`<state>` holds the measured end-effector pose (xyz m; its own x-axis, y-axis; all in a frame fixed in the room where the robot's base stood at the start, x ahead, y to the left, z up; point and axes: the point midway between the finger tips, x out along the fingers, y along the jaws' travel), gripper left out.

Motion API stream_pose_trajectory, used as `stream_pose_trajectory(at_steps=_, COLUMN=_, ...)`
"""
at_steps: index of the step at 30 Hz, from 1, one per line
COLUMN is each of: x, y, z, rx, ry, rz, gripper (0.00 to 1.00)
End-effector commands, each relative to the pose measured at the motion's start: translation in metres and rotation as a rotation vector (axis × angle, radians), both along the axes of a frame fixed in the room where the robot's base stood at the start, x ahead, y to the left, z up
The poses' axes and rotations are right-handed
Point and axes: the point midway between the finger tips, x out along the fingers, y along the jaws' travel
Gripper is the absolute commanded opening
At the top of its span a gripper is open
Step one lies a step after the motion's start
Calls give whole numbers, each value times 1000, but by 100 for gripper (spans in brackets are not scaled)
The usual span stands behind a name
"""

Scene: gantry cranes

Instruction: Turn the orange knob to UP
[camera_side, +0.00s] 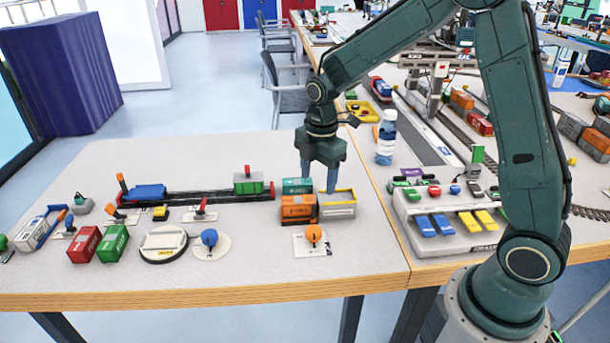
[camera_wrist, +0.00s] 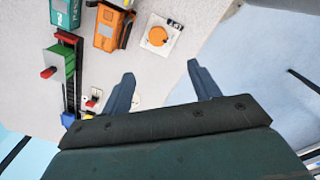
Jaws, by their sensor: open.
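The orange knob (camera_side: 314,233) stands on a small white square plate (camera_side: 300,246) near the table's front edge in the side view. In the wrist view the knob (camera_wrist: 158,36) shows as a round orange cap beyond the fingertips, and small marks on its plate (camera_wrist: 153,50) are too small to read. My gripper (camera_side: 320,190) is open and points down, above and behind the knob, near the containers. In the wrist view the fingers of my gripper (camera_wrist: 162,70) are spread with nothing between them. The gripper and knob are apart.
An orange container (camera_side: 298,208), a teal container (camera_side: 297,186) and a yellow-rimmed open box (camera_side: 338,205) stand just behind the knob. A blue knob (camera_side: 209,238) on a round plate is to its left. A button panel (camera_side: 450,222) is at right. Table in front is clear.

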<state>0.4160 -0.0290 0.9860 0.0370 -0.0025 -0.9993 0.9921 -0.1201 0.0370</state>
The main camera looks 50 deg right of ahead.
Motion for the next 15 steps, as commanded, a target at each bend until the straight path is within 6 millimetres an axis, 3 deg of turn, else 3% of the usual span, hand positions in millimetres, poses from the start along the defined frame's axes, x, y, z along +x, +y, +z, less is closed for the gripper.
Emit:
stream_pose_trajectory(at_steps=6, x=11, y=-3, z=-26, rx=0, ry=34, rz=105, gripper=61)
stream_pose_trajectory(at_steps=15, x=12, y=-3, z=-30, rx=0, ry=38, rz=123, gripper=61)
